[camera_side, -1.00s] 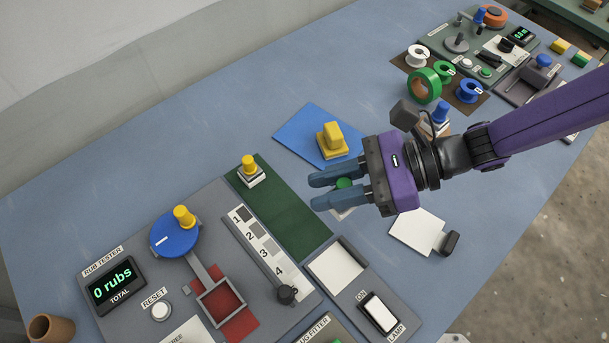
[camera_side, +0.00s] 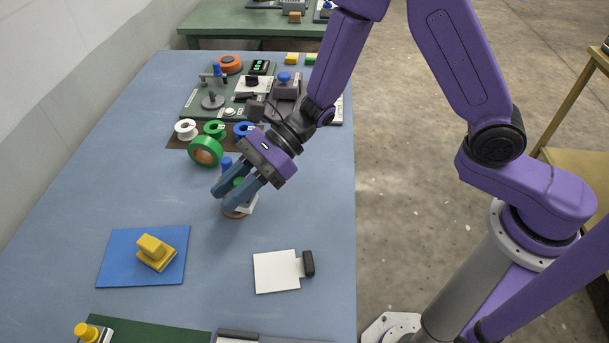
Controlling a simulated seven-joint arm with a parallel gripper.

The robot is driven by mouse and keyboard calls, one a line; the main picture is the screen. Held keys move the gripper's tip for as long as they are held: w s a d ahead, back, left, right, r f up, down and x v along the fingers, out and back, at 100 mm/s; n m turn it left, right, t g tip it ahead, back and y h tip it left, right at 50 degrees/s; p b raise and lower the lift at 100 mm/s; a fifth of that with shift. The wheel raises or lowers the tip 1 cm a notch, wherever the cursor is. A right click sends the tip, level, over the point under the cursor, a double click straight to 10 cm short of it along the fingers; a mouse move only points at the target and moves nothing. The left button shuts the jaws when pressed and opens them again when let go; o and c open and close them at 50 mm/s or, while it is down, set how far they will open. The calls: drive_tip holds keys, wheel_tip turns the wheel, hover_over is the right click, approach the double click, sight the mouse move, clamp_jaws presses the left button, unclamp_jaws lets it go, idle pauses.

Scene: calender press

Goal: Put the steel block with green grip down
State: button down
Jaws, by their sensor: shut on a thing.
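The steel block with green grip (camera_side: 249,206) is between the fingers of my gripper (camera_side: 228,198), which is shut on it. Its green top shows between the blue fingers, and a pale lower part shows beneath them; much of it is hidden. A round brown base (camera_side: 236,214) shows just below the block. I cannot tell whether the block touches it. A blue-topped piece (camera_side: 227,164) stands close behind my fingers, its lower part hidden.
Green tape (camera_side: 205,152) and several spools are behind my gripper. A blue mat (camera_side: 115,270) with a yellow-handled block (camera_side: 154,252) lies front left. A white plate (camera_side: 275,272) with a dark handle lies front right. The table between them is clear.

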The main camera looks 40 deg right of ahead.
drive_tip(key=w+d+f+m+t, duration=0.1)
drive_tip(key=w+d, duration=0.2)
drive_tip(key=d, duration=0.6)
drive_tip(key=w+d+f+m+t, duration=0.1)
drive_tip(key=w+d+t, duration=0.1)
drive_tip(key=d, duration=0.7)
drive_tip(key=shift+m, duration=0.3)
drive_tip(key=shift+w+d+f, duration=0.15)
drive_tip(key=shift+d+f, duration=0.05)
drive_tip(key=shift+f, duration=1.8)
drive_tip(key=shift+w+d+f, duration=0.1)
drive_tip(key=shift+d+f, duration=0.05)
drive_tip(key=shift+f, duration=1.8)
drive_tip(key=shift+f, duration=0.1)
drive_tip(key=c, duration=0.9)
unclamp_jaws()
